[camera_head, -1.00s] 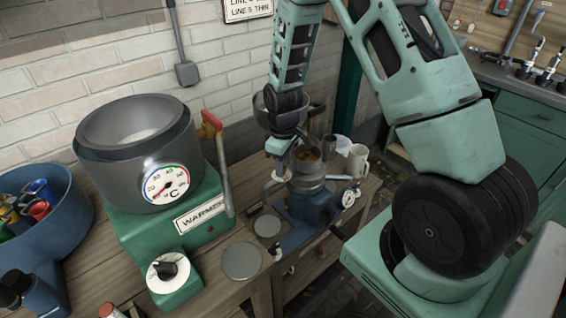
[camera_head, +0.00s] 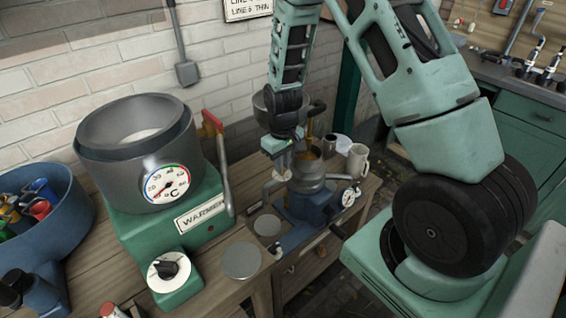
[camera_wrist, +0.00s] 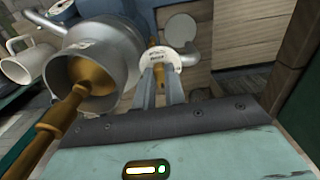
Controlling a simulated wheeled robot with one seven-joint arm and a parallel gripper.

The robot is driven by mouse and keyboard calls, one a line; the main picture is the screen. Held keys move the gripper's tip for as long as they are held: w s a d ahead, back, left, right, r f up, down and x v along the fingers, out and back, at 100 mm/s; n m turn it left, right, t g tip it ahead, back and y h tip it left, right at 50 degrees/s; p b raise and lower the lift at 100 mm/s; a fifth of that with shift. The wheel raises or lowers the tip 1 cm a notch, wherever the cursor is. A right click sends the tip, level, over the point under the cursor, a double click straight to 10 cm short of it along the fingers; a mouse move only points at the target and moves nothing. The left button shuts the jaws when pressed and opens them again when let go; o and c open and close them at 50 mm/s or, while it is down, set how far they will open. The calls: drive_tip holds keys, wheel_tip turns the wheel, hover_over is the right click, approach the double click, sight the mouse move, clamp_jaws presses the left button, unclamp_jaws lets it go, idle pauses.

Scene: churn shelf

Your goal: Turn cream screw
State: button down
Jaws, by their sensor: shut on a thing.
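The cream separator, a grey metal bowl on a blue body (camera_head: 318,207), stands on the wooden bench behind the warmer. Its open bowl (camera_wrist: 98,75) shows at the left in the wrist view, with a brass shaft (camera_wrist: 60,118) across its mouth. The cream screw (camera_wrist: 157,66) is a small brass piece beside the bowl, against a round pale labelled disc (camera_wrist: 163,52). My gripper (camera_wrist: 160,72) is shut on the cream screw, with a finger on either side. In the head view my gripper (camera_head: 281,165) points down at the separator's left side. The screw's tip is hidden.
The green warmer (camera_head: 165,225) with its grey pot and dial stands to the left. A blue bowl (camera_head: 60,235) of coloured things is at far left. A white mug (camera_head: 357,162) stands behind the separator. Round grey plates (camera_head: 241,261) lie in front.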

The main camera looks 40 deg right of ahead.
idle(0.3)
drive_tip(key=c, duration=1.5)
unclamp_jaws()
drive_tip(key=shift+o, duration=0.2)
wheel_tip(320, 180, up, 17)
drive_tip(key=b, duration=0.1)
drive_tip(key=shift+r, duration=0.2)
